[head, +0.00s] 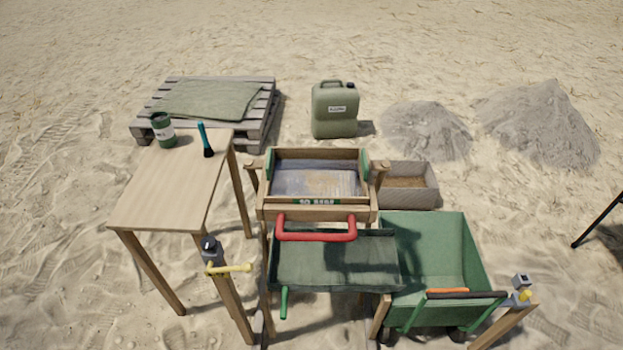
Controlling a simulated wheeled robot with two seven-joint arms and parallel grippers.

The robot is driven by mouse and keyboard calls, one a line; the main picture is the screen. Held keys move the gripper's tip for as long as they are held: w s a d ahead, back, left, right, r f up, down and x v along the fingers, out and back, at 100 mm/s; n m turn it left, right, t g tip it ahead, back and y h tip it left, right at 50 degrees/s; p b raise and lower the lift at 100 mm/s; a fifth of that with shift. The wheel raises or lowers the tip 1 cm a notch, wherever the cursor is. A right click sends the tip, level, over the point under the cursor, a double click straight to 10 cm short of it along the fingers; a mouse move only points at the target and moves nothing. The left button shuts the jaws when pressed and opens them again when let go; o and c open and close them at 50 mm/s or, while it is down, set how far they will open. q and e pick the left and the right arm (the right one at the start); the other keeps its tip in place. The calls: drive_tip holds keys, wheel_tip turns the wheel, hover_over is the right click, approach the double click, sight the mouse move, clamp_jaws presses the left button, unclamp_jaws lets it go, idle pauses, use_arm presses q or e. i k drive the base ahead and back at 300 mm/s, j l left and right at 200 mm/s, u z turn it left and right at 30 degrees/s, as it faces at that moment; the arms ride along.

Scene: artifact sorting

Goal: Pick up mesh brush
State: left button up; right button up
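The brush (203,136) has a teal handle and a dark head. Neither of my grippers can be made out in the head view, and nothing is seen touching the brush.
A dark green can (162,130) stands left of the brush. Right of the table are a wooden sieve frame (318,214) with a red handle, a green tray (330,268) and a green cart (425,235). The table's front is clear.

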sight(208, 151)
drive_tip(key=z, duration=0.4)
drive_tip(key=j+z, duration=0.4)
drive_tip(key=k+j+z, duration=0.1)
drive_tip(key=j+z, duration=0.3)
drive_tip(key=j, duration=0.2)
drive_tip(key=k+j+z, duration=0.1)
drive_tip(key=j, duration=0.3)
drive_tip(key=k+j, duration=0.1)
drive_tip(key=j, duration=0.35)
drive_tip(key=k+j+z, duration=0.15)
drive_tip(key=j, duration=0.25)
drive_tip(key=j+z, duration=0.1)
drive_tip(key=j, duration=0.3)
drive_tip(key=k+j, duration=0.2)
drive_tip(key=j, duration=0.2)
drive_tip(key=k+j, duration=0.1)
drive_tip(key=j, duration=0.2)
drive_tip(key=k+j, duration=0.1)
drive_tip(key=j, duration=0.2)
drive_tip(key=k+j, duration=0.1)
drive_tip(key=j, duration=0.2)
drive_tip(key=z, duration=0.05)
